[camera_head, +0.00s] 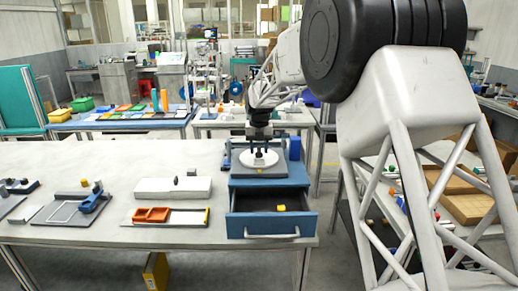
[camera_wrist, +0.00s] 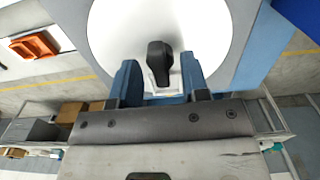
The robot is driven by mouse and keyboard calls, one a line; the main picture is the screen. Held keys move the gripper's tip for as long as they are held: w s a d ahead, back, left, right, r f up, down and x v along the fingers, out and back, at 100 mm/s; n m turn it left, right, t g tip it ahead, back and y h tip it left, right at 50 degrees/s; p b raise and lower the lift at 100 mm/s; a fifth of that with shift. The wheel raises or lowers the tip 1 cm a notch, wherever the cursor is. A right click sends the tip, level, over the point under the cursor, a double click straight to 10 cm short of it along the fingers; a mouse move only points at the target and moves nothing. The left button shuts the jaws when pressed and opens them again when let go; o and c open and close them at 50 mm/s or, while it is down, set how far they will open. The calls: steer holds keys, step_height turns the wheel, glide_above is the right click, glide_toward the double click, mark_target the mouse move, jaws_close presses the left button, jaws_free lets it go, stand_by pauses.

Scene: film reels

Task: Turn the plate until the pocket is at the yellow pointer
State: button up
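The white round plate (camera_head: 246,160) lies on a grey base on top of a blue drawer unit; it fills much of the wrist view (camera_wrist: 215,35). A dark upright knob (camera_wrist: 160,60) stands on the plate. My gripper (camera_head: 259,152) is over the plate, pointing down. In the wrist view its two blue fingers (camera_wrist: 160,82) are on either side of the knob, with gaps showing, so it looks open. A tiny yellowish mark (camera_head: 258,171) at the front of the base may be the yellow pointer. I cannot make out the pocket.
Below the plate, the blue drawer (camera_head: 268,226) is pulled open with a small yellow object (camera_head: 281,207) inside. To the left on the table are a white block (camera_head: 173,188), an orange tray (camera_head: 152,215) and a board with a blue part (camera_head: 95,200).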

mark_target(259, 150)
steer(key=shift+r, duration=0.1)
steer(key=shift+r, duration=3.8)
steer(key=shift+s, duration=0.1)
steer(key=shift+s+d+r, duration=0.15)
steer(key=shift+s, duration=0.05)
steer(key=s+d+r+m, duration=0.2)
steer(key=s+d+m, duration=0.3)
steer(key=s, duration=0.4)
steer(key=s+d+r+m+t, duration=0.1)
steer(key=s+d+m, duration=0.1)
steer(key=s+m, duration=0.6)
steer(key=s+d+r+m, duration=0.2)
steer(key=s+d+m, duration=0.25)
steer(key=s, duration=0.55)
steer(key=s+d+f+m, duration=0.1)
steer(key=s+f+m, duration=0.2)
steer(key=s+m, duration=0.3)
steer(key=s+d+f+m+t, duration=0.1)
steer(key=s+m, duration=0.5)
steer(key=s, duration=0.7)
steer(key=s+d+f+m, duration=0.2)
steer(key=s+f+m, duration=0.3)
steer(key=s, duration=0.5)
steer(key=shift+d+f+m+t, duration=0.2)
steer(key=shift+d+m+t, duration=0.15)
steer(key=shift+m, duration=0.6)
